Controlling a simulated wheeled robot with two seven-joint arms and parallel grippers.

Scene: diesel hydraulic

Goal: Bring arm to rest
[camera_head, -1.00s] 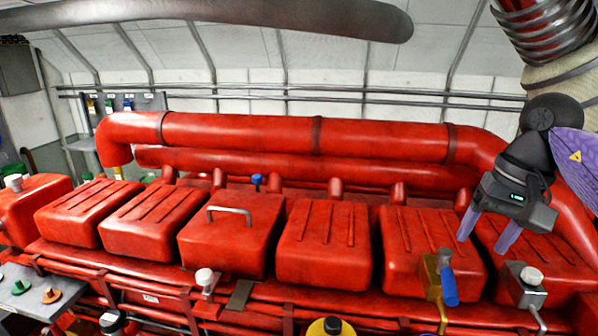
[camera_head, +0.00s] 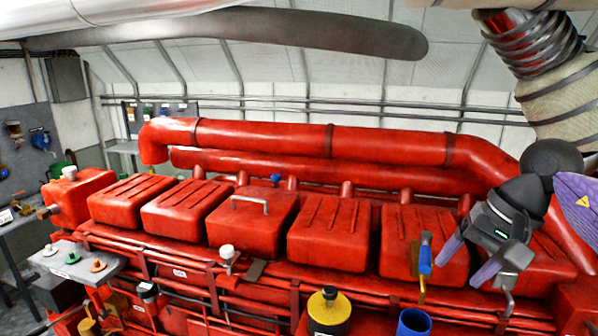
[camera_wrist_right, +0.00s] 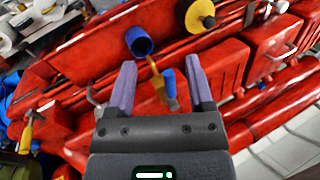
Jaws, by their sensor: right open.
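My right gripper (camera_head: 470,262) is at the right of the head view, in front of the right-hand red covers of the engine (camera_head: 330,232). Its two purple fingers are spread apart with nothing between them that I can see held. In the right wrist view the open fingers (camera_wrist_right: 156,90) point toward the engine. A valve with a blue handle (camera_head: 425,258) stands just left of the fingers in the head view; it shows between and beyond them in the wrist view (camera_wrist_right: 168,84). My left gripper is not in view.
A blue cup-like part (camera_head: 413,324) and a yellow-topped cylinder (camera_head: 329,308) stand at the front of the engine. A small grey table (camera_head: 75,262) with coloured knobs is at the left. Red pipes (camera_head: 330,142) run along the back. Open air lies above the covers.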

